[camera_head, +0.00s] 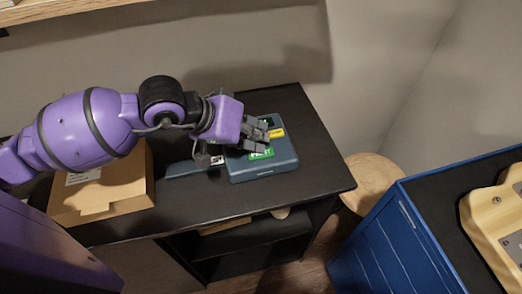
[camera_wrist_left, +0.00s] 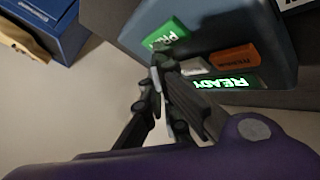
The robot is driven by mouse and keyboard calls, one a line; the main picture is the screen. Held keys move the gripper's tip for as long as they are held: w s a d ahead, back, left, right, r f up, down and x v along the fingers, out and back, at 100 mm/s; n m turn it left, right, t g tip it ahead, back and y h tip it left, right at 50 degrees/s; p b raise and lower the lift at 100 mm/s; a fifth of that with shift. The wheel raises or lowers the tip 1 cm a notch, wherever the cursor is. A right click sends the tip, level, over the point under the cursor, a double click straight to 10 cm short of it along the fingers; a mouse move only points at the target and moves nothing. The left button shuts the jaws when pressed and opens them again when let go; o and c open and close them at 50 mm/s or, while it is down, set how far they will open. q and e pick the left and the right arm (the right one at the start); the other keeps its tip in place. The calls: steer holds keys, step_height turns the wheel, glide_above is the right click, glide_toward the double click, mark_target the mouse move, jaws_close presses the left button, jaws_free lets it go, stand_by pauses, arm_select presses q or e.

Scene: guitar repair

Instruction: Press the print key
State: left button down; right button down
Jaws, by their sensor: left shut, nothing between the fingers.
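A blue-grey label printer (camera_head: 265,171) sits on the black desk. Its green print key (camera_head: 262,154) is at the near edge of its top, and the letters "PR" show on the key in the left wrist view (camera_wrist_left: 166,35). My left gripper (camera_head: 257,142) is shut and empty, over the top of the printer. In the left wrist view its fingertips (camera_wrist_left: 160,57) overlap the lower edge of the green key; I cannot tell whether they touch it. A lit green display (camera_wrist_left: 228,82) reads "READY". My right gripper is not in view.
An orange key (camera_wrist_left: 233,58) and a pale key (camera_wrist_left: 193,68) lie close to the print key. A cardboard box (camera_head: 110,193) stands left on the desk (camera_head: 215,215). A round wooden stool (camera_head: 372,180) and a blue cabinet (camera_head: 385,245) stand to the right.

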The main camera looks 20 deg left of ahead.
arm_select(q)
steer(key=shift+r, duration=0.85)
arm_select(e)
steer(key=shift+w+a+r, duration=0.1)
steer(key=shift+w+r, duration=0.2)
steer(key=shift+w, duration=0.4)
arm_select(q)
steer(key=shift+r, duration=0.1)
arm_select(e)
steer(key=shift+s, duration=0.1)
